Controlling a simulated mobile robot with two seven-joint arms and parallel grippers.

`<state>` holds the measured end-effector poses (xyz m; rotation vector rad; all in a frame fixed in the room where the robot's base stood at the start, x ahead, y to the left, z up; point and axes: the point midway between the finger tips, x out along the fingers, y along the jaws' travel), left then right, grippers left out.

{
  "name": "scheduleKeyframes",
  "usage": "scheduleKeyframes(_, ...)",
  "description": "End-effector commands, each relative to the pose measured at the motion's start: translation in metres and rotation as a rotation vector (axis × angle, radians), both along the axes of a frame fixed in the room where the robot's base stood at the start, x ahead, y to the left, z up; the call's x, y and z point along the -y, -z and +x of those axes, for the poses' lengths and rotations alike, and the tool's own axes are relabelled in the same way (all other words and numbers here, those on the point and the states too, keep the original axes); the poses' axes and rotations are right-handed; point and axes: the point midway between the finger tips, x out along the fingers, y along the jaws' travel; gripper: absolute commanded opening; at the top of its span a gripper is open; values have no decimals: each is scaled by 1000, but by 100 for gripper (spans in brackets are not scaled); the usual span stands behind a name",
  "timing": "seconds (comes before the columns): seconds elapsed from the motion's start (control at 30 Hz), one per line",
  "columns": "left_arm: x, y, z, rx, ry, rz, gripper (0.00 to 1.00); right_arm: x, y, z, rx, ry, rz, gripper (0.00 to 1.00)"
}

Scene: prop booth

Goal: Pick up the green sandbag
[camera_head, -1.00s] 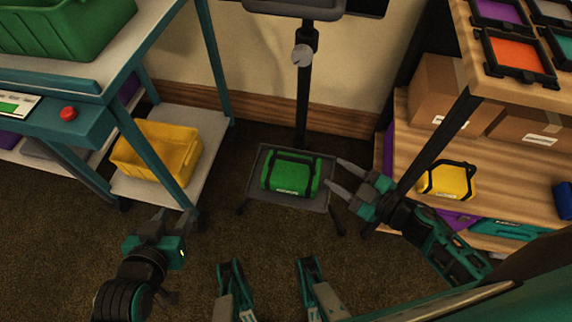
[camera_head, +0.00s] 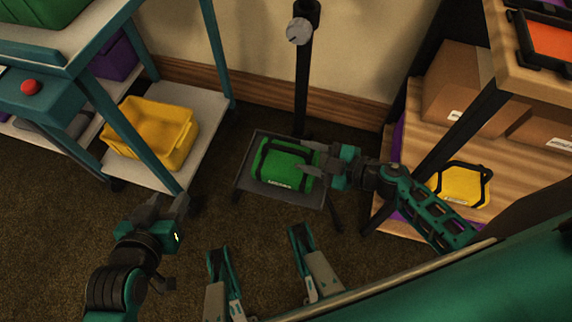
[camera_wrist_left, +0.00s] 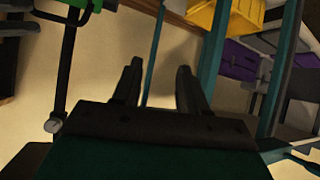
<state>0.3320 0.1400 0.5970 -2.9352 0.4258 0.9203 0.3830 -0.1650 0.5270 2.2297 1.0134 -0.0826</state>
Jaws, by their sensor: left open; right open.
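The green sandbag (camera_head: 281,163) with black straps lies on a low grey tray (camera_head: 262,190) at the foot of a black pole. My right gripper (camera_head: 308,158) is open at the right end of the sandbag, its fingers overlapping that end in the head view. I cannot tell whether they touch it. My left gripper (camera_head: 168,203) is open and empty, low at the left, well away from the sandbag. Its two fingers (camera_wrist_left: 157,85) also show in the left wrist view, with nothing between them. Part of the green sandbag (camera_wrist_left: 75,5) appears at the top left there.
A yellow bin (camera_head: 150,135) stands on the lower shelf of the teal cart at left. A wooden shelf at right holds a yellow sandbag (camera_head: 462,184) and cardboard boxes (camera_head: 458,85). The black pole (camera_head: 302,90) rises behind the tray.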

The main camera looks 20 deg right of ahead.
Motion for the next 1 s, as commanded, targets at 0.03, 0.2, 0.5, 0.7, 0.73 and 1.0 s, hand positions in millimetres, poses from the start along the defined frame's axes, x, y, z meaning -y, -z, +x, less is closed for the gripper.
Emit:
scheduleKeyframes(0.03, 1, 1, 1, 4, 2, -3, 43, -4, 3, 5, 1, 0, 0, 45)
scheduleKeyframes(0.2, 4, -2, 3, 15, 6, -8, 43, -11, 6, 13, 1, 0, 0, 45)
scheduleKeyframes(0.5, 8, 12, 3, 2, 12, -14, 43, -38, 20, 42, 2, 1, 0, 45)
scheduleKeyframes(0.7, 10, 4, 6, 13, 14, -19, 43, -43, 20, 46, -1, 1, -1, 45)
scheduleKeyframes(0.73, 10, 4, 7, 14, 14, -20, 43, -43, 20, 46, -1, 1, -1, 45)
scheduleKeyframes(1.0, 9, 4, 7, 15, 13, -19, 43, -42, 20, 46, 0, 1, -1, 28)
